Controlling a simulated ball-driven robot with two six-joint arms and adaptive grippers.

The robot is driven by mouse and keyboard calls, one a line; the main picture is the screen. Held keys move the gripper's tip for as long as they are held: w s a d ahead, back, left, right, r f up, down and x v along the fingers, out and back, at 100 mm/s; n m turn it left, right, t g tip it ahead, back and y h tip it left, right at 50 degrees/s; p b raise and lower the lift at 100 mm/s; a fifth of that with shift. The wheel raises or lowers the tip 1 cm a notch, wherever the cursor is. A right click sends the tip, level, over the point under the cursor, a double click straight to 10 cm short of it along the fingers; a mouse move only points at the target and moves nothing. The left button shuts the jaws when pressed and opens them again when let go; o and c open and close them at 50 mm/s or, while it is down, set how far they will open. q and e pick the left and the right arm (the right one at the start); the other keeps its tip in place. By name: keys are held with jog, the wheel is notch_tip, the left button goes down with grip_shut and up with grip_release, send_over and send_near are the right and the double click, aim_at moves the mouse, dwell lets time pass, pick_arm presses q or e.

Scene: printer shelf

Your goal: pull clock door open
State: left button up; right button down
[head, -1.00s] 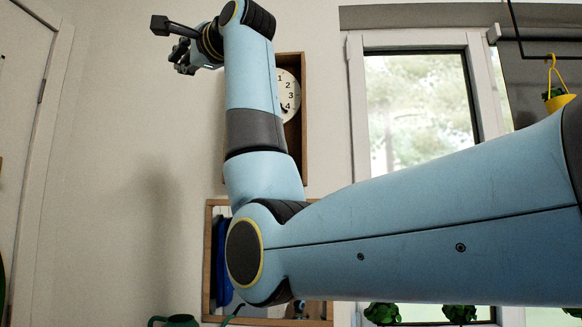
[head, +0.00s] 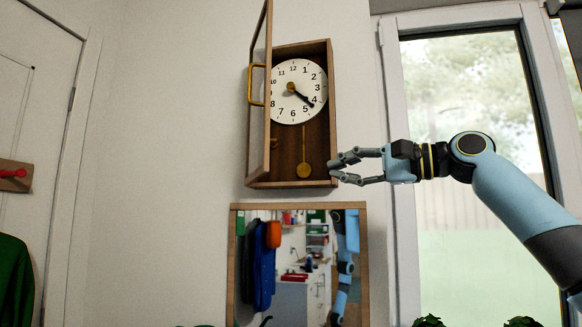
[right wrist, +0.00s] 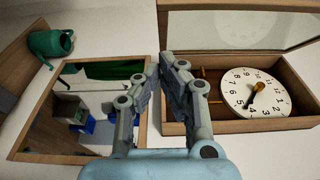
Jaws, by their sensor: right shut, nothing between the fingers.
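The wooden wall clock (head: 332,110) has a white dial and a brass pendulum. Its glazed door (head: 261,150) is swung open to the left and stands out from the case. The door's brass handle (head: 257,85) is on the door's left side. My right gripper (head: 334,169) is shut and empty, just right of the case's lower right corner, apart from the handle. In the right wrist view, the gripper (right wrist: 167,62) is in front of the case's end, with the dial (right wrist: 255,92) and the open door's glass (right wrist: 235,25) beyond.
A wood-framed mirror (head: 366,260) hangs below the clock. A window (head: 465,130) is at right behind my right arm. A door is at far left. A green watering can (right wrist: 50,45) shows in the right wrist view. The wall left of the clock is clear.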

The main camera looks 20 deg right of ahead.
pick_arm(q)
jog(key=r+p, duration=0.1)
jog(key=w+r+p, duration=0.1)
jog(key=r+p, duration=0.1)
jog(key=d+r+p, duration=0.1)
jog(key=r, duration=0.1)
jog(key=shift+w, duration=0.15)
pick_arm(e)
jog(key=s+a+x, duration=0.1)
jog(key=x, duration=0.9)
jog(key=shift+s+a, duration=0.25)
jog(key=shift+a, duration=0.3)
pick_arm(q)
jog(key=shift+a, duration=0.1)
pick_arm(e)
jog(key=shift+f, duration=0.1)
